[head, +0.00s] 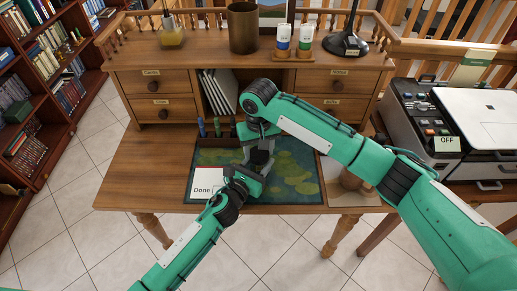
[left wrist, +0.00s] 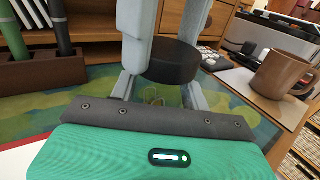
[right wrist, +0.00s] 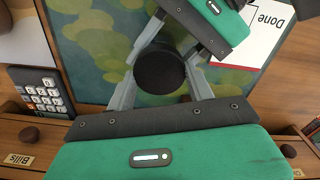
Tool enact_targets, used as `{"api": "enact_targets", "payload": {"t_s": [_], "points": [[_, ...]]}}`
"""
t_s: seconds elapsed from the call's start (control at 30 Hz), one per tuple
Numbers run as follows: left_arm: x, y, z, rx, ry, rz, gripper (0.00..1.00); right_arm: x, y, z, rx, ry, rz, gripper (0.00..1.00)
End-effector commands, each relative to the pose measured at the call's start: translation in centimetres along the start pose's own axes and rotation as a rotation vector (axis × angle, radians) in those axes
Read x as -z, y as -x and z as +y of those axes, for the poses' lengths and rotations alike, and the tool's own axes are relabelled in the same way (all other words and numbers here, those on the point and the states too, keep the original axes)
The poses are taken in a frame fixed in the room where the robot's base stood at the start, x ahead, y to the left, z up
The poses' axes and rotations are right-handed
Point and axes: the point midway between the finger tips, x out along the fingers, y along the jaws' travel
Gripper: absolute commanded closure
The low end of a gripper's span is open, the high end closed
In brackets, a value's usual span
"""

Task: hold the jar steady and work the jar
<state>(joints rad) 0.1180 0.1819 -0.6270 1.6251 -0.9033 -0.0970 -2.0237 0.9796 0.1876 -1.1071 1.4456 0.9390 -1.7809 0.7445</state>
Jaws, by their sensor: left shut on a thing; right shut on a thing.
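The jar has a round black lid, seen from the side in the left wrist view (left wrist: 172,63) and from above in the right wrist view (right wrist: 159,69). Its body below looks clear and is mostly hidden. My left gripper (left wrist: 160,95) is shut on the jar body, low over the desk mat. My right gripper (right wrist: 160,75) comes down from above, shut on the lid with one finger on each side. In the head view both grippers meet over the green patterned mat (head: 306,183), and the arms hide most of the jar. Whether the lid is loose cannot be told.
A white "Done" card (head: 203,190) lies at the mat's left. A pen holder (left wrist: 40,72) stands behind. A brown mug (left wrist: 283,73) and a calculator (right wrist: 42,92) are to the right on the desk. The desk's left side (head: 150,175) is clear.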

Motion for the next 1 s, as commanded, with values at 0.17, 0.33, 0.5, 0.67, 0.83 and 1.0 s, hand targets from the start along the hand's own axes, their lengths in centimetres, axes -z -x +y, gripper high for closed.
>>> {"api": "enact_targets", "payload": {"t_s": [0.17, 0.33, 0.5, 0.67, 0.83, 1.0], "points": [[0.09, 0.03, -0.03, 0.0, 0.0, 0.002, 1.0, -0.05, -0.02, -0.09, 0.005, -0.339, -0.002, 0.68], [0.1, 0.03, -0.03, 0.0, 0.0, 0.002, 1.0, -0.09, -0.03, -0.04, 0.005, -0.677, -0.002, 0.68], [0.11, 0.04, -0.04, 0.0, 0.0, 0.002, 1.0, -0.13, -0.02, -0.04, 0.007, -1.03, -0.003, 0.68], [0.12, 0.04, -0.05, 0.0, 0.0, 0.002, 1.0, -0.2, -0.02, 0.0, 0.007, -1.377, -0.004, 0.68], [0.12, 0.04, -0.05, 0.0, 0.0, 0.002, 1.0, -0.2, 0.04, 0.29, 0.002, -1.614, 0.002, 0.68], [0.13, 0.04, -0.04, 0.0, 0.0, 0.002, 1.0, -0.19, 0.04, 0.3, 0.003, -1.603, 0.002, 0.41]]}}
